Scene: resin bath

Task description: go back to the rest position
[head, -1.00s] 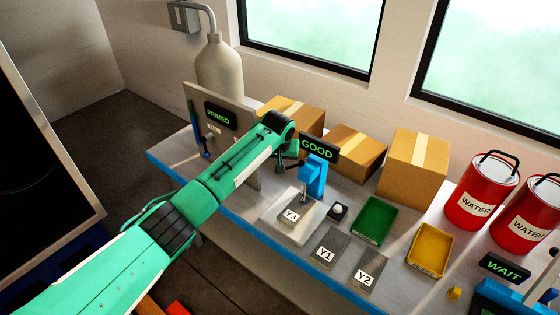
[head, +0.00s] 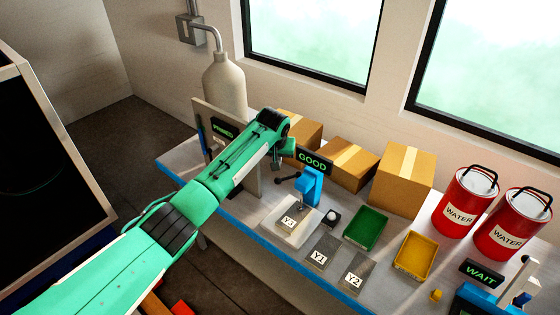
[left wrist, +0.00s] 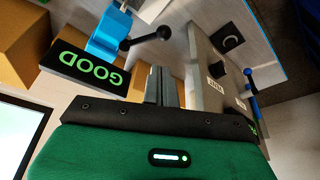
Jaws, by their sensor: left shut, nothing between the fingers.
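My left arm reaches in from the left in the head view. My left gripper (head: 277,160) is over the back of the bench (head: 240,207), between the panel with the PRIMED sign (head: 222,130) and the GOOD sign (head: 312,162). In the left wrist view its fingers (left wrist: 161,86) are together with nothing between them. The blue stand with a black-knobbed lever (head: 311,186) is close by to the right; it also shows in the left wrist view (left wrist: 106,36). The arm partly hides the panel. My right gripper is not in view.
Cardboard boxes (head: 403,180) stand along the wall. Plates Y3 (head: 297,228), Y1 (head: 322,248) and Y2 (head: 357,270), a green tray (head: 366,228) and a yellow tray (head: 415,256) lie on the bench. Red WATER buckets (head: 462,190) and a WAIT sign (head: 482,274) are at right.

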